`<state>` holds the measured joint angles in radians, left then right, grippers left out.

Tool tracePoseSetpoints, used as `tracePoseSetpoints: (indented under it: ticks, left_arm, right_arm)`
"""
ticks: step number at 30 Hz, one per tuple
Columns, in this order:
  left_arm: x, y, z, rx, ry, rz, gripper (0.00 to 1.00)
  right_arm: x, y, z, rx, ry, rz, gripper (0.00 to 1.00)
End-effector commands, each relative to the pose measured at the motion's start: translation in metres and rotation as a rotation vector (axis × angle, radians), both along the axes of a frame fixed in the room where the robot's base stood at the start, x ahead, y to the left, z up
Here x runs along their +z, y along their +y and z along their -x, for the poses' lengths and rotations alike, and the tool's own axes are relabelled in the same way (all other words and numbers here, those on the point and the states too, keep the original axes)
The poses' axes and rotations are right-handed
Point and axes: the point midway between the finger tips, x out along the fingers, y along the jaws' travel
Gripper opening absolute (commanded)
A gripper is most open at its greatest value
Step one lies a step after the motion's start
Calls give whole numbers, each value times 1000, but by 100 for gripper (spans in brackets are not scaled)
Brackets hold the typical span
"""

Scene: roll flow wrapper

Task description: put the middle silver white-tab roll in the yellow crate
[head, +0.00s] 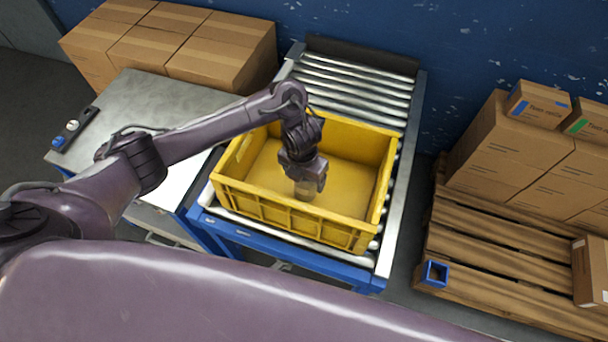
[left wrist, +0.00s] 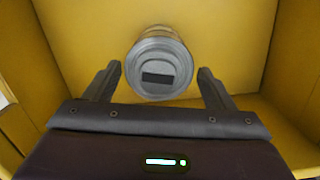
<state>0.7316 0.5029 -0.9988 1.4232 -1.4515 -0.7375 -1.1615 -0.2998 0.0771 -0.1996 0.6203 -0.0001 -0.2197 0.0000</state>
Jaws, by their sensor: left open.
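The yellow crate (head: 375,150) stands on the roller conveyor and is open at the top. My left gripper (head: 304,182) points down into it. A grey, silvery roll (head: 307,192) shows just under the gripper inside the crate. In the left wrist view the roll (left wrist: 162,68) shows its round grey end with a dark rectangle in the centre. The fingers of the left gripper (left wrist: 159,69) are spread on either side, with a gap to the roll on both sides. No white tab can be made out. The crate's yellow floor (left wrist: 225,35) surrounds the roll. My right gripper is not in view.
A grey metal table (head: 140,95) with a small button box (head: 72,130) is left of the crate. Bare conveyor rollers (head: 355,85) lie behind it. Cartons (head: 225,50) stand at the back left. A pallet (head: 490,250) with boxes and a small blue holder (head: 435,273) is at right.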

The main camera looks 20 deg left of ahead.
Motion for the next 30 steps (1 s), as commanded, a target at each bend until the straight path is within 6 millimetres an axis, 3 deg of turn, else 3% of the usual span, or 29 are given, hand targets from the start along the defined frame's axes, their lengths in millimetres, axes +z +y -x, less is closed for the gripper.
tracePoseSetpoints:
  ticks: [7,14,21,30]
  left_arm:
    - [17,0,0,0,0,1,77]
    - [72,2,1,-4,-6,-4,77]
    - [115,2,5,-2,-4,-3,77]
    - [132,2,7,0,0,-1,77]
  right_arm:
    - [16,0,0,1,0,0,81]
    - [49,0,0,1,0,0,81]
    - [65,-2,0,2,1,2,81]
    - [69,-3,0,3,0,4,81]
